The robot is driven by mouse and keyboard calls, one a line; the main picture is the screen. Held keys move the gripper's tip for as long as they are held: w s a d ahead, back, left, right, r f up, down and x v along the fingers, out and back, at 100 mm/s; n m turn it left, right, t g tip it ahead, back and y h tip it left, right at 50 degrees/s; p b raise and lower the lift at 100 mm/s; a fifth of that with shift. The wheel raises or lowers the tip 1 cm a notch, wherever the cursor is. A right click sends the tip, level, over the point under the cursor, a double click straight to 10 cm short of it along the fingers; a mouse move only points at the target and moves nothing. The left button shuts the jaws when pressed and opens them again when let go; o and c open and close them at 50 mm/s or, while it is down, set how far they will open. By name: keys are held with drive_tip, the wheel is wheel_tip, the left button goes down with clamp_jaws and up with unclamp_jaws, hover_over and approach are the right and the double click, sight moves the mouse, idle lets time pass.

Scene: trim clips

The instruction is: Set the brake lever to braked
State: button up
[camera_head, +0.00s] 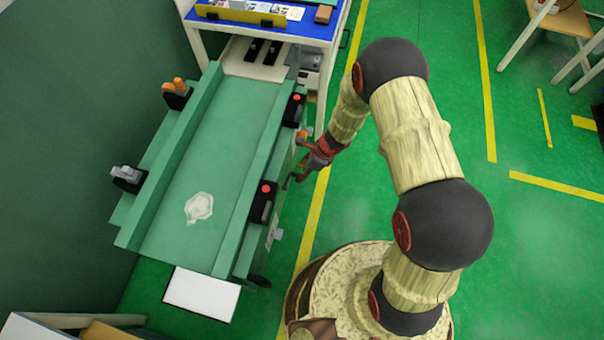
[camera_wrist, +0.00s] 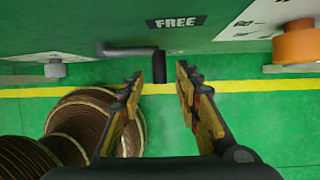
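The brake lever (camera_wrist: 125,50) shows in the wrist view as a grey rod along the green side wall, ending in a black grip (camera_wrist: 159,67). The grip lies just below a black plate reading FREE (camera_wrist: 176,22). My gripper (camera_wrist: 159,74) is open, one finger on each side of the grip in the picture, with gaps to both. I cannot tell how far the grip reaches between the fingers in depth. In the head view my gripper (camera_head: 297,175) is at the right side of the green conveyor (camera_head: 215,150); the lever is not clear there.
An orange knob (camera_wrist: 298,43) sticks out right of the lever, and a grey knob (camera_wrist: 55,69) to the left. Black clamp-like blocks (camera_head: 263,202) line the conveyor. A blue-topped table (camera_head: 270,28) stands behind.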

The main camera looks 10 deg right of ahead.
drive_tip(key=shift+a+f, duration=0.1)
drive_tip(key=shift+f, duration=0.15)
drive_tip(key=shift+c, duration=0.6)
drive_tip(key=c, duration=0.7)
clamp_jaws()
